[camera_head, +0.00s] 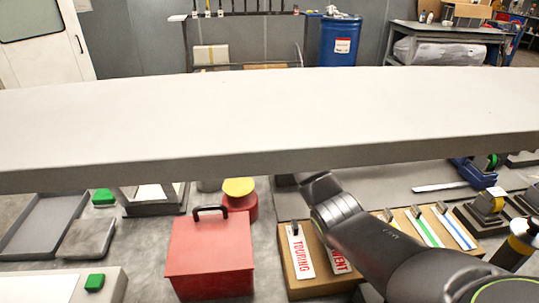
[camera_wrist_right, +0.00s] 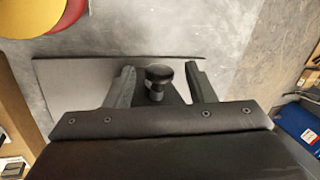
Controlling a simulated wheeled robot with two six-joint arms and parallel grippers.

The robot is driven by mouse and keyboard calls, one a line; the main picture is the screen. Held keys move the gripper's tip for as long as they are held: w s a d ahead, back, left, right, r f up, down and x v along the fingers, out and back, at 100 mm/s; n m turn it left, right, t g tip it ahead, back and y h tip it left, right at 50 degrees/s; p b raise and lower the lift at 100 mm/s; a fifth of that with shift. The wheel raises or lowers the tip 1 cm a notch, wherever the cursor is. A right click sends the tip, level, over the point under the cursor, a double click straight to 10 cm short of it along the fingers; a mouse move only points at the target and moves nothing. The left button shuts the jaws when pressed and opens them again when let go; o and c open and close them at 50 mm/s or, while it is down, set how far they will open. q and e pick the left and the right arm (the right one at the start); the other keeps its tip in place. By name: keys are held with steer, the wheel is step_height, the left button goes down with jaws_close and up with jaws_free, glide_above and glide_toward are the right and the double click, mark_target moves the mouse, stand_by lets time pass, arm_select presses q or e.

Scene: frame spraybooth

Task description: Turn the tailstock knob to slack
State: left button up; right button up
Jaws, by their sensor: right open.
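A black round knob (camera_wrist_right: 158,76) with a lighter collar stands on a dark base in the right wrist view. I take it for the tailstock knob. My right gripper (camera_wrist_right: 159,69) is open, with one finger on each side of the knob and a visible gap on both sides. The knob's turn position cannot be read. In the head view my right arm comes in from the lower right, and its gripper is hidden behind the wide grey beam. The knob is hidden there too. My left gripper is not in view.
The grey beam (camera_head: 270,115) spans the head view. Below it are a red box (camera_head: 210,258), a red can with a yellow lid (camera_head: 239,188), a brown board with lettered tags (camera_head: 312,285) and a grey tray (camera_head: 38,232). A blue object (camera_wrist_right: 298,125) lies right in the wrist view.

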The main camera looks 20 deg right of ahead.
steer(key=shift+a, duration=0.1)
steer(key=shift+c, duration=0.2)
steer(key=shift+c, duration=1.1)
steer(key=c, duration=0.7)
steer(key=shift+r+g+p, duration=0.15)
steer(key=shift+g+p, duration=0.45)
steer(key=shift+w+g+y+p, duration=0.25)
steer(key=shift+g+y+p, duration=0.25)
steer(key=shift+g+p, duration=0.45)
steer(key=shift+w+g, duration=0.1)
steer(key=shift+g, duration=0.35)
steer(key=shift+w+g+y+b, duration=0.1)
steer(key=shift+g+y+b, duration=0.2)
steer(key=shift+g+b, duration=0.35)
